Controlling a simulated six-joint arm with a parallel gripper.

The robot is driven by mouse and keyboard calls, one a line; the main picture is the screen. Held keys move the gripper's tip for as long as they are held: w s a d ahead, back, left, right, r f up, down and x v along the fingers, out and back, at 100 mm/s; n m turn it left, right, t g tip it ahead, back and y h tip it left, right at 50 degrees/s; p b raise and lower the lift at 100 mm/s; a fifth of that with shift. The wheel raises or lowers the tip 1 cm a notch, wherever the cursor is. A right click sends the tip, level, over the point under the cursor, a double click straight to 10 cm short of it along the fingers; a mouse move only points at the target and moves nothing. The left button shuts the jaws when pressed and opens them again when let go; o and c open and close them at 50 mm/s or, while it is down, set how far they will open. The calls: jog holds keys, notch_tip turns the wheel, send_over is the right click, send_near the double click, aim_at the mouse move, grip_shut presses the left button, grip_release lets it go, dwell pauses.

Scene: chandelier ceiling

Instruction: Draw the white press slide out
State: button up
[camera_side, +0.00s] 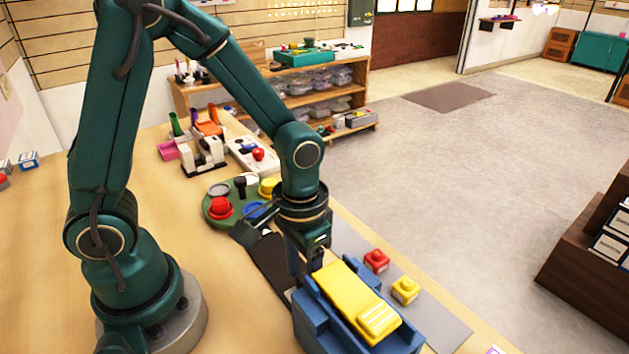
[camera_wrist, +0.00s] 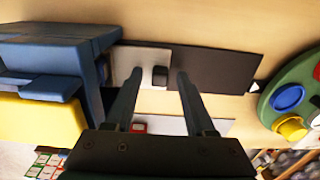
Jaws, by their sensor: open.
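The white press slide (camera_wrist: 138,62) shows in the wrist view as a pale flat plate beside the blue press, with a dark square knob (camera_wrist: 160,76) on it. The blue press (camera_side: 315,325) has a yellow top piece (camera_side: 350,298); it fills the left of the wrist view (camera_wrist: 50,58). My gripper (camera_wrist: 158,74) is open, and the knob shows between its two fingertips with gaps on both sides. I cannot tell how far above the slide the fingertips are. In the side view my gripper (camera_side: 303,268) is beside the press and hides the slide.
A dark strip (camera_wrist: 215,68) runs from the slide away from the press. A green round board (camera_side: 231,221) with coloured buttons stands beyond it. A red block (camera_side: 376,261) and a yellow block (camera_side: 405,290) sit on a grey mat near the table edge.

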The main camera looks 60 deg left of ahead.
grip_shut()
dwell(1.4)
